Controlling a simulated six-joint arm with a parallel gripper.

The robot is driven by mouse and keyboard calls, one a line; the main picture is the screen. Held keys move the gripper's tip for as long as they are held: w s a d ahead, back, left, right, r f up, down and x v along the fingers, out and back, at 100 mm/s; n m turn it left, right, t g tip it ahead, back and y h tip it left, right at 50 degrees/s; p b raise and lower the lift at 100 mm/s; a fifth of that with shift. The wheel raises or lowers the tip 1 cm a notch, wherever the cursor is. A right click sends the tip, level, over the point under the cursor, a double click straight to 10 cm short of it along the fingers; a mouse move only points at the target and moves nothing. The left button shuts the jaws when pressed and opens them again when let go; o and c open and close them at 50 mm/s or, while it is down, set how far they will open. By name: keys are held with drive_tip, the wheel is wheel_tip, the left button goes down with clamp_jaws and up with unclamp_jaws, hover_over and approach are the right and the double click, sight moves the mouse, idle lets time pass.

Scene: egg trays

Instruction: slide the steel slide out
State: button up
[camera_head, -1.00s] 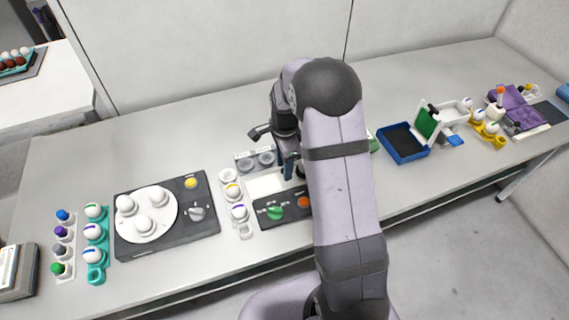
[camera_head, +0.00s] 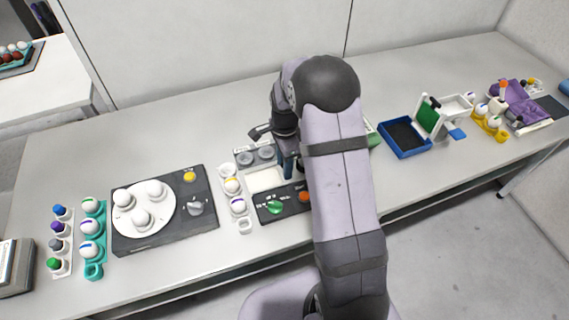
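I cannot make out the steel slide for certain. My gripper (camera_head: 288,168) points down at the middle station, beside a pale square plate (camera_head: 266,179). Its fingertips are largely hidden by my arm, so I cannot tell whether they are open or shut or touching anything. A dark control panel (camera_head: 272,212) with a green knob (camera_head: 275,207) and an orange button (camera_head: 304,197) lies in front of the plate. Two round grey cups in a grey holder (camera_head: 254,156) stand behind it. My arm covers the right part of this station.
A white egg rack (camera_head: 244,226) stands just left of the station. Further left is a dark unit (camera_head: 150,241) with a white turntable. On the right are a blue tray (camera_head: 404,153), a yellow egg rack (camera_head: 502,136) and a purple tray (camera_head: 521,103). The table's back strip is clear.

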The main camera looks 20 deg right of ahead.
drive_tip(key=c, duration=0.7)
drive_tip(key=shift+a, duration=0.15)
drive_tip(key=shift+a+p, duration=0.6)
drive_tip(key=shift+a, duration=3.7)
drive_tip(key=o, duration=0.8)
drive_tip(key=shift+o, duration=0.2)
wheel_tip(320, 180, up, 6)
drive_tip(key=p, duration=0.5)
drive_tip(key=shift+r, duration=0.1)
